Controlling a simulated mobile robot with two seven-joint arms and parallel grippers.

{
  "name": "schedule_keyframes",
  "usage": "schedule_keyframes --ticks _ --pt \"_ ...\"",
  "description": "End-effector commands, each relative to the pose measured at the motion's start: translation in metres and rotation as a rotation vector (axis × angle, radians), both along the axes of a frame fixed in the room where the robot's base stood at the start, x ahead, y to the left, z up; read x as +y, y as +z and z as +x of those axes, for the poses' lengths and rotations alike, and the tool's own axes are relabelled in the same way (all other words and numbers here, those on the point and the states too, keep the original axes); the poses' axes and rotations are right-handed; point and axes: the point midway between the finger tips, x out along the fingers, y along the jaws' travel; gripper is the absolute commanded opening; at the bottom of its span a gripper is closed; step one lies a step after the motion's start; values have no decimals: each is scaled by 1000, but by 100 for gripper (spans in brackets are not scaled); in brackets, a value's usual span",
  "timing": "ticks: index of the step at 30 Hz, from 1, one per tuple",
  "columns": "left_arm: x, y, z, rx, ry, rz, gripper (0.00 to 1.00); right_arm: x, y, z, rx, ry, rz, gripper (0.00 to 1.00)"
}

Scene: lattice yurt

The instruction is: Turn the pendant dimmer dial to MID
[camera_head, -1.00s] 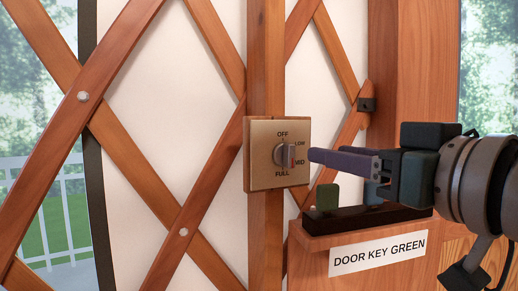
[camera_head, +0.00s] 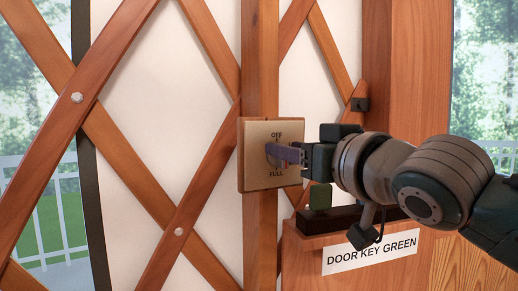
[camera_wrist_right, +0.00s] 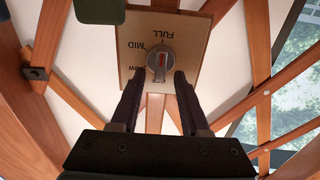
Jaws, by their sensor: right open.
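The dimmer dial (camera_wrist_right: 158,62) is a round grey knob with a raised bar and a red line, on a tan plate (camera_head: 256,181) fixed to a wooden post. In the right wrist view the bar lies along the OFF–FULL direction; which end is the pointer I cannot tell. FULL and MID are readable there, LOW is partly covered. My right gripper (camera_wrist_right: 160,76) is open, its dark fingers on either side of the knob; contact cannot be told. In the head view the right gripper (camera_head: 284,153) covers most of the dial and the LOW and MID labels. My left gripper is not in view.
Below right of the plate, a wooden box (camera_head: 300,250) carries a DOOR KEY GREEN label (camera_head: 370,252) and a green block (camera_head: 320,196), close under my right gripper. Crossed lattice slats (camera_head: 150,180) run over the pale wall. Free space lies left of the plate.

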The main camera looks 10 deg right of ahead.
Motion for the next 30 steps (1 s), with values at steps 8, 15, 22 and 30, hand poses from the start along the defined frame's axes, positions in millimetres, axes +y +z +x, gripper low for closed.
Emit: schedule_keyframes --ticks 8,15,22,30 --pt "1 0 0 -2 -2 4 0 0 0 0 0 0 0 17" --pt "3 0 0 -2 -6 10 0 0 0 0 0 0 0 0" --pt "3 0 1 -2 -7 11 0 0 0 0 1 0 0 0" --pt "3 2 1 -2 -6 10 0 0 0 0 -4 0 -16 0"
